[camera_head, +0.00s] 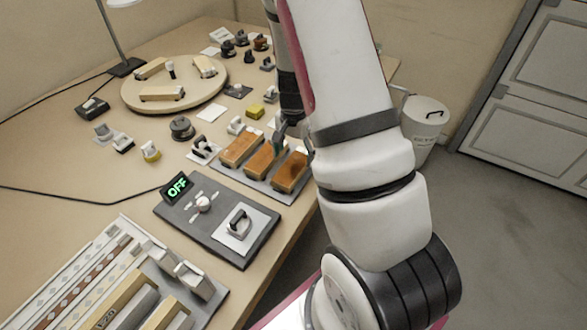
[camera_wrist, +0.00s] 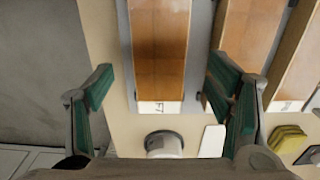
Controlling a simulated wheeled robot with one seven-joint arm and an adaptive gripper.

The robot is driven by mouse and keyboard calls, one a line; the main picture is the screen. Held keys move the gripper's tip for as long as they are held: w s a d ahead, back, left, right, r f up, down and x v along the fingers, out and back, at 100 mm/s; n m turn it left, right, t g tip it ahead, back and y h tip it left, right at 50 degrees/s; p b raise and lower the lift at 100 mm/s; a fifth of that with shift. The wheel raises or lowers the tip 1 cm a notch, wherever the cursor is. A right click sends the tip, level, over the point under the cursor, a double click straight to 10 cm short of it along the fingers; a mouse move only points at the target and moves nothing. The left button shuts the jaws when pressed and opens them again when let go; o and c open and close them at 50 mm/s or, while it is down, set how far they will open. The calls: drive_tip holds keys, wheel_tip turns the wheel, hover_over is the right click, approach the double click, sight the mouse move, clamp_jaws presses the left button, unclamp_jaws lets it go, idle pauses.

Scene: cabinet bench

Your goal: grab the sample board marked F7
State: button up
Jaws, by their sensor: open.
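The sample board marked F7 (camera_wrist: 159,48) is a brown-orange block with a white label reading F7 at its lower end in the wrist view. It appears to be the board nearest the table edge (camera_head: 291,172) in the head view. My gripper (camera_wrist: 160,72) is open, with one green-padded finger to each side of this board and nothing between the pads. In the head view my gripper (camera_head: 283,138) is over the far end of the row of boards. I cannot tell how high the fingertips are above the board.
Two similar boards, a middle one (camera_head: 263,160) and a far one (camera_head: 240,149), lie beside it on a grey tray. A panel reading OFF (camera_head: 177,187) is in front. A yellow block (camera_head: 256,111) sits behind. The table edge is close on the right.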

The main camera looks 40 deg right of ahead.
sight(294, 165)
wheel_tip(294, 165, down, 4)
drive_tip(key=shift+f, duration=0.1)
drive_tip(key=c, duration=1.3)
drive_tip(key=shift+r, duration=0.2)
